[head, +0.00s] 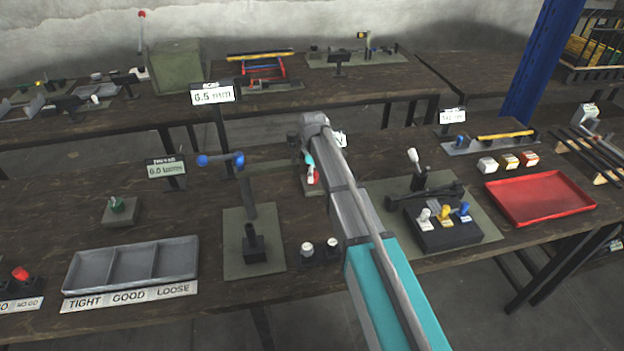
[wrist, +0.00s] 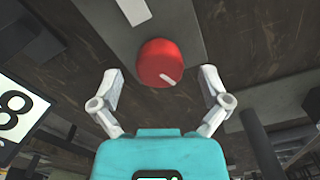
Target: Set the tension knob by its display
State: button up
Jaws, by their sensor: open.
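In the wrist view a round red knob (wrist: 168,62) with a white pointer line sits on a grey plate (wrist: 178,20). The line points toward the lower right of the picture. My gripper (wrist: 162,80) is open, with one finger on each side of the knob and no visible contact. A white display (wrist: 18,108) at the left edge shows a large 8; the rest of its reading is cut off. In the head view my arm hides most of this station; a bit of red and white shows beside the arm, and a display corner (head: 341,139) peeks out behind it.
A post with a blue-ended handle (head: 220,160) and a 6.5 mm display (head: 212,94) stand left of my arm. Two small round-topped parts (head: 319,248) stand close by. A black block with coloured levers (head: 443,227) and a red tray (head: 539,196) are to the right.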

jog(key=shift+f+b, duration=0.3)
jog(key=shift+f, duration=0.15)
jog(key=c, duration=1.2)
jog(key=shift+o, duration=0.2)
jog(key=shift+m, duration=2.3)
jog(key=shift+s, duration=0.1)
jog(key=o, duration=1.2)
jog(key=shift+c, duration=0.2)
